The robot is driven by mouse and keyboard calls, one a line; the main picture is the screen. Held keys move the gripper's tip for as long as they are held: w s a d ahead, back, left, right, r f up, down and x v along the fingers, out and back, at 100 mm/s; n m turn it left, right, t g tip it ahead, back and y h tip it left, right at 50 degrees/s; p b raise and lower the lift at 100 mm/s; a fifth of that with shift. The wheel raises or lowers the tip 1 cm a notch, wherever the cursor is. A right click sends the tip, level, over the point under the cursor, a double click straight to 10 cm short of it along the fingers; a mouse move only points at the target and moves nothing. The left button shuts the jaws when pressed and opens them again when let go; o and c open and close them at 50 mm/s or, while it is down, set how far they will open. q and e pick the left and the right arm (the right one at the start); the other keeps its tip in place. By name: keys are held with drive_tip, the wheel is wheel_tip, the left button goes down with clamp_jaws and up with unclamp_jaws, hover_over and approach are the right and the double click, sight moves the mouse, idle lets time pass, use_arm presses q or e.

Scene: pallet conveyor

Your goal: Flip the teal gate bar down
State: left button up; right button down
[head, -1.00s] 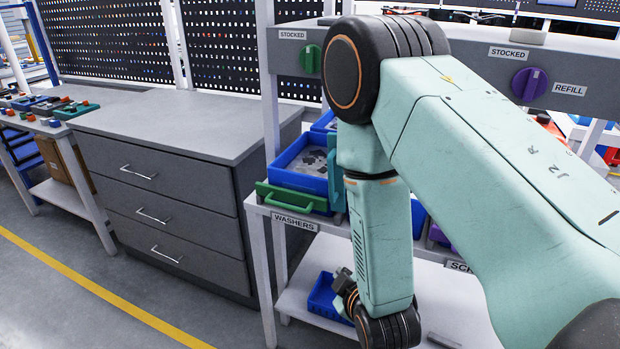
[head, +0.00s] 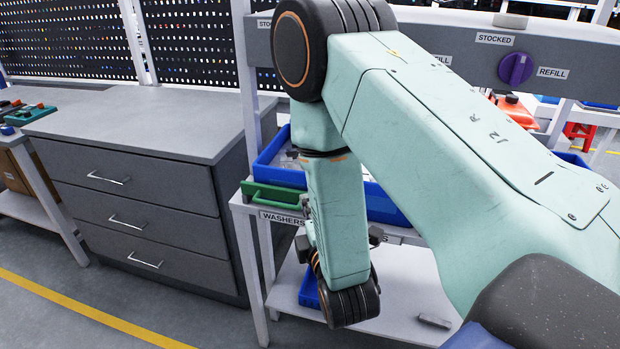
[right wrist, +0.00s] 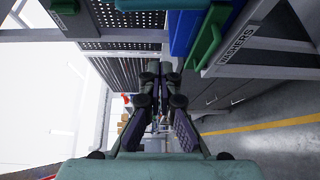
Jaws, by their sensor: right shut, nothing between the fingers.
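A green bar (head: 272,195) with a handle-like frame runs across the front of the blue bin (head: 268,166) above the WASHERS label. It also shows in the right wrist view (right wrist: 204,45), beside that label. My left gripper is out of view.
A grey rail with a purple knob (head: 516,69) and STOCKED and REFILL labels runs above the bins. A white lower shelf (head: 400,296) holds another blue bin (head: 309,289). A grey drawer cabinet (head: 125,190) stands at the left. The floor in front is clear.

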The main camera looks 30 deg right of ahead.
drive_tip(key=w+d+p, duration=0.1)
drive_tip(key=w+d, duration=0.5)
drive_tip(key=shift+w+d, duration=0.2)
drive_tip(key=shift+w, duration=0.2)
idle(0.8)
drive_tip(key=shift+a, duration=0.1)
drive_tip(key=shift+s+r, duration=0.1)
drive_tip(key=shift+s, duration=0.1)
